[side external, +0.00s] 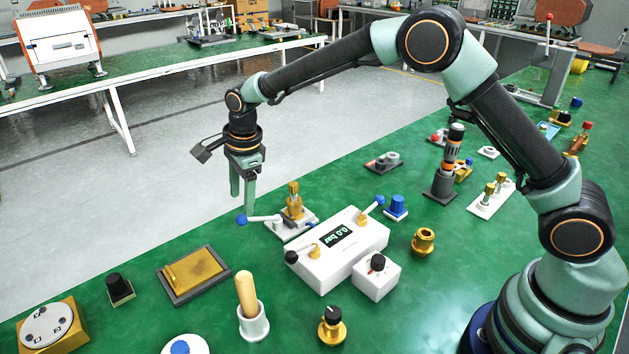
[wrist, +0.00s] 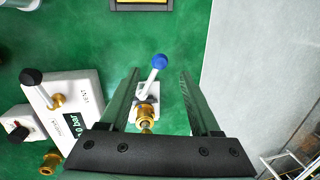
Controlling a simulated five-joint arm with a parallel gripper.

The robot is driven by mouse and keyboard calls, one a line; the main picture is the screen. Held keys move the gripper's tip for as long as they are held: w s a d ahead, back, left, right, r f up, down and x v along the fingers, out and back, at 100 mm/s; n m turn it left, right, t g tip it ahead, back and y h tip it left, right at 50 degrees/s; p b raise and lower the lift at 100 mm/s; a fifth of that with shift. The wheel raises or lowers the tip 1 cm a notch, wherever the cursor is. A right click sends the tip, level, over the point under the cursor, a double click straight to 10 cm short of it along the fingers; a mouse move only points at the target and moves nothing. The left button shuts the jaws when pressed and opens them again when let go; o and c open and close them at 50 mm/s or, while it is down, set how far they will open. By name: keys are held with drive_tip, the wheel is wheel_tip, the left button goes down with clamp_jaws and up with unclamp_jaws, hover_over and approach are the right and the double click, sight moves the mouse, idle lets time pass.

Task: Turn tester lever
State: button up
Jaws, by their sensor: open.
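The white tester box (side external: 337,250) reads 0.0 bar and stands on the green table. It carries a black-knobbed lever (side external: 303,254) on the left and a blue-knobbed lever (side external: 372,206) on the right. Just behind it, a small plate with a brass fitting (side external: 293,203) carries a white lever with a blue ball (side external: 242,220). My gripper (side external: 243,203) points down above this blue ball, open and empty. In the wrist view the blue-ball lever (wrist: 159,61) lies between my spread fingers (wrist: 159,76), apart from both. The tester's black-knobbed lever (wrist: 37,82) is left of them.
A small white box with a black knob (side external: 376,275) stands at the tester's front right. A brass fitting (side external: 424,241) and a blue part (side external: 396,207) are nearby. A tray with a brass plate (side external: 195,272) lies left. The table's far edge runs close behind my gripper.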

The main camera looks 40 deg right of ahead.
sight(242, 215)
wheel_tip(242, 215, up, 6)
drive_tip(key=s, duration=0.1)
drive_tip(key=shift+d+r, duration=0.15)
drive_tip(key=f+n, duration=0.1)
drive_tip(key=f, duration=0.3)
drive_tip(key=w+f+n, duration=0.1)
drive_tip(key=f+n, duration=0.1)
drive_tip(key=f, duration=0.2)
drive_tip(key=w+f+n, duration=0.1)
drive_tip(key=f, duration=0.3)
drive_tip(key=shift+a, duration=0.2)
idle(0.3)
clamp_jaws()
drive_tip(key=shift+d+r, duration=0.1)
drive_tip(key=shift+d, duration=0.05)
idle(1.2)
